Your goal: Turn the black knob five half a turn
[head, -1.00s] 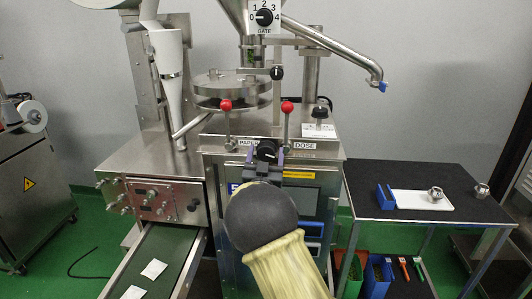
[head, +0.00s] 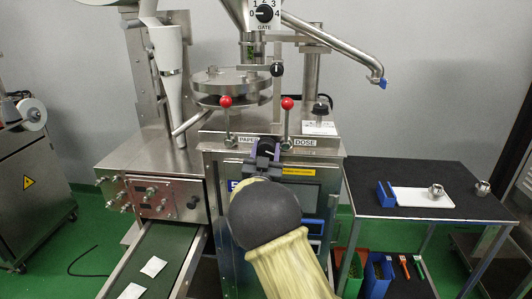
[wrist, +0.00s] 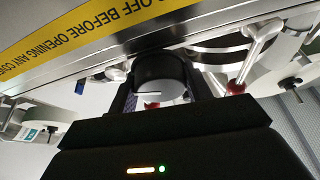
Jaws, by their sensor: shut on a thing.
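A black knob (head: 268,145) sits on the machine front between the PAPER and DOSE labels, partly hidden by my gripper in the head view. My gripper (head: 265,156) reaches it from the front, with one finger on each side. In the wrist view, the knob (wrist: 160,76) shows as a dark cylinder with a pale grey face and a white line across it. My gripper (wrist: 162,92) is shut on it there. I cannot read any number on this knob.
Two red-balled levers, left (head: 226,102) and right (head: 287,103), stand close on either side of the knob. Other black knobs include the GATE dial (head: 264,13) and one by a small plate (head: 321,108). A dark side table (head: 430,180) stands at the right.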

